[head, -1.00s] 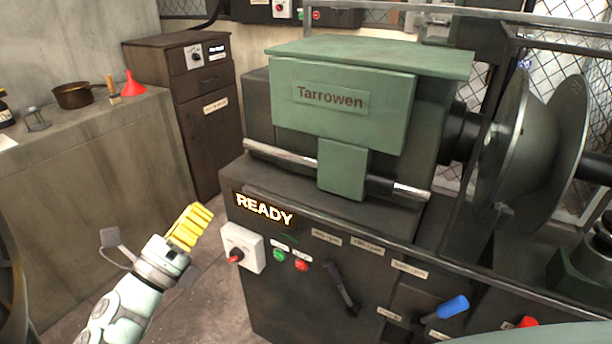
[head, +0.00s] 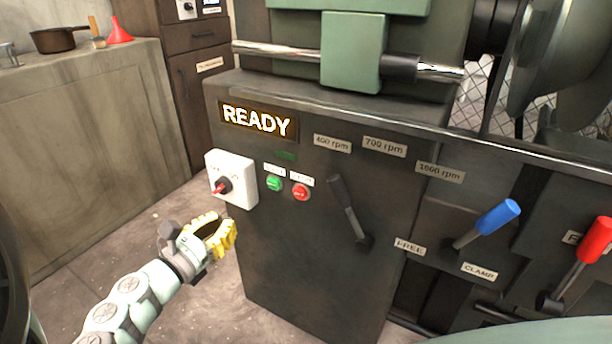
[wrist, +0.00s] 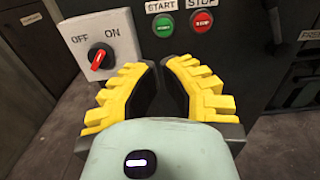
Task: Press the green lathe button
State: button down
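The green START button (head: 274,184) is on the lathe's dark front panel, below a small label and left of the red STOP button (head: 301,192). In the wrist view the green button (wrist: 163,26) shows just beyond my fingertips, slightly above them. My gripper (head: 222,232) is below and left of the buttons in the head view, apart from the panel. Its yellow fingers (wrist: 162,62) point toward the panel, with their tips close together and a narrow gap between them. Nothing is held. The lit sign (head: 256,120) above reads READY.
A white OFF/ON switch box (head: 232,180) with a red knob sticks out left of the buttons. A dark lever (head: 347,208), a blue-handled lever (head: 487,223) and a red-handled lever (head: 582,258) stand to the right. Open floor lies at the left.

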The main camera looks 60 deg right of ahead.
aim_at(270, 188)
jog(key=shift+d+f, duration=0.1)
jog(key=shift+f, duration=0.45)
jog(key=d, duration=0.4)
jog(key=d+b, duration=0.1)
jog(key=d, duration=0.4)
jog(key=w+d, duration=0.1)
jog(key=d, duration=0.3)
jog(key=shift+d+r, duration=0.1)
jog(key=shift+d, duration=0.15)
jog(key=shift+d+b, duration=0.25)
jog(key=shift+b, duration=0.05)
jog(key=shift+d+f+b, duration=0.25)
jog(key=shift+d+b, duration=0.4)
jog(key=shift+w+a, duration=0.1)
